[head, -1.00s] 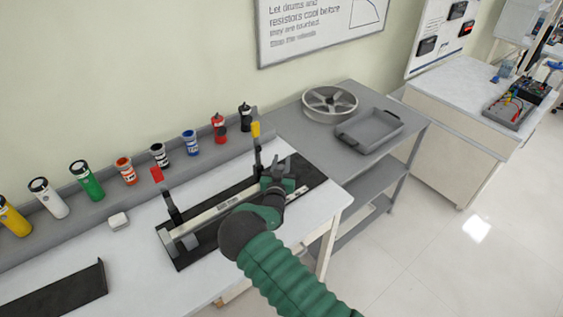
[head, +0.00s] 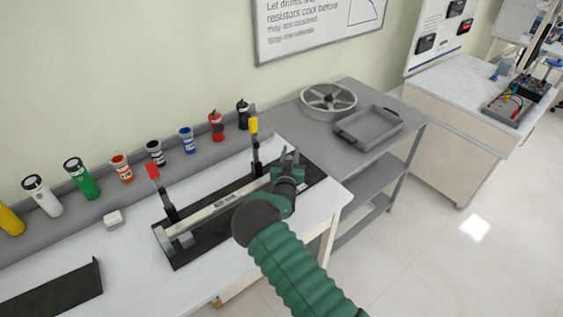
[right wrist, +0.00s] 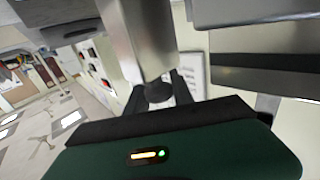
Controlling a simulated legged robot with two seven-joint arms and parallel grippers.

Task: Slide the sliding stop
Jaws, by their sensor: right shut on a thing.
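The fixture is a pale rail (head: 215,209) on a black base plate, lying on the white bench. It has a red-tipped lever (head: 160,188) near its left end and a yellow-tipped lever (head: 255,150) further right. My right gripper (head: 288,162) is at the right part of the rail, beyond the yellow lever, shut on what seems to be the sliding stop. In the head view the gripper hides the stop. A grey metal block (right wrist: 142,42) shows close up in the right wrist view, before the dark fingers. My left gripper is not in view.
Coloured canisters (head: 122,168) stand in a row on the grey ledge behind. A small white block (head: 112,218) lies left of the fixture. A grey side table (head: 300,118) to the right holds a spoked wheel (head: 328,98) and a tray (head: 370,130).

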